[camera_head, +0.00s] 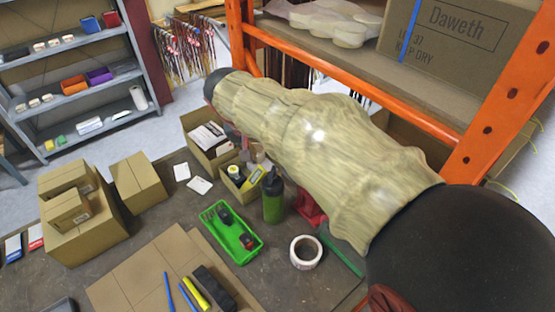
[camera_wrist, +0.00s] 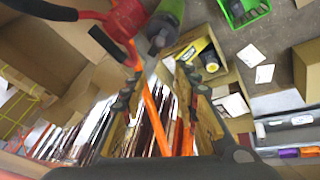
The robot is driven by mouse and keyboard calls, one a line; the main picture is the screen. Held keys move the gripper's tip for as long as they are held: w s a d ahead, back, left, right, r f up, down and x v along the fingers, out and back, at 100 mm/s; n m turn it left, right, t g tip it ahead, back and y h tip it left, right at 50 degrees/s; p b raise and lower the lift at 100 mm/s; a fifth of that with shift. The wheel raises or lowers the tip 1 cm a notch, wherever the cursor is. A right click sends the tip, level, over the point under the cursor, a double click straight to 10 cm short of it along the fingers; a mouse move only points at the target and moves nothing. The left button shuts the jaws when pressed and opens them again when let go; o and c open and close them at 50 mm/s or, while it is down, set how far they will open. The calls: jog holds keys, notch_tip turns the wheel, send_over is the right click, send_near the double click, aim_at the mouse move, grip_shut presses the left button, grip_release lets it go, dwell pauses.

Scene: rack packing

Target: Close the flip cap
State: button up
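A green bottle (camera_head: 273,209) with a dark cap (camera_head: 274,183) stands upright on the table beside the small open box. The bottle (camera_wrist: 171,10) also shows at the top of the wrist view, with its grey cap (camera_wrist: 159,36) toward my gripper. I cannot tell whether a flip lid on it is open or shut. My gripper (camera_wrist: 163,82) is open, its two dark fingers spread apart with nothing visibly held between them. The bottle is beyond the fingertips in that view. In the head view my sleeved arm hides the gripper.
A small box (camera_head: 236,190) with a yellow item stands left of the bottle. A green tray (camera_head: 214,234), tape roll (camera_head: 306,253) and red tool (camera_head: 308,208) are nearby. An orange rack post (camera_head: 504,92) rises at right. Cardboard boxes (camera_head: 72,247) stand left.

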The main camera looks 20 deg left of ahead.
aim_at(274, 167)
jog(key=shift+w+d+f+m+b, duration=0.3)
jog(key=shift+w+f+m, duration=0.15)
jog(key=shift+f+m, duration=0.85)
jog(key=shift+w+d+f+m+b, duration=0.35)
jog(key=shift+w+f+m, duration=0.1)
jog(key=shift+f+m, duration=0.85)
jog(key=shift+w+d+f+m+b, duration=0.3)
jog(key=shift+w+f+m, duration=0.15)
jog(key=shift+f+m, duration=0.8)
jog(key=c, duration=0.3)
jog(key=c, duration=0.4)
grip_shut()
